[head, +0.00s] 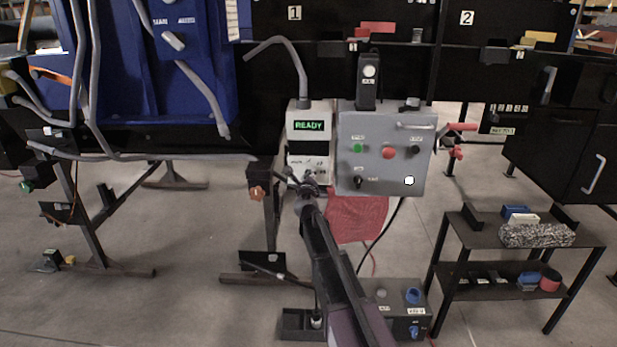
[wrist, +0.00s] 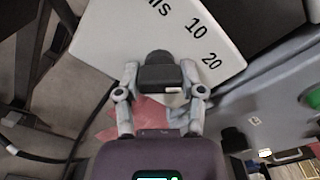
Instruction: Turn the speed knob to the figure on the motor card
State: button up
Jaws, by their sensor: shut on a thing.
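The speed knob (wrist: 160,72) is a black knob on a white face printed with the figures 10 and 20 and some letters cut off at the top edge. My gripper (wrist: 161,88) has a finger on each side of the knob and is shut on it. In the head view, my gripper (head: 309,184) is at the lower front of the white box (head: 308,112) with the green READY display. There my arm and gripper hide the knob. The knob's exact setting cannot be read. I cannot make out a motor card with a readable figure.
A grey control panel (head: 350,125) with green, red and black buttons stands right beside the white box. A red cloth-like sheet (head: 355,220) hangs below. A low dark box (head: 395,325) with blue knobs is on the floor. A black shelf cart (head: 480,232) is at right.

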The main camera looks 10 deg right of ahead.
jog(key=shift+w, duration=0.1)
jog(key=o, duration=1.2)
jog(key=shift+c, duration=0.2)
jog(key=shift+s, duration=0.2)
jog(key=v, duration=1.1)
jog(key=shift+s, duration=0.35)
jog(key=shift+a, duration=0.15)
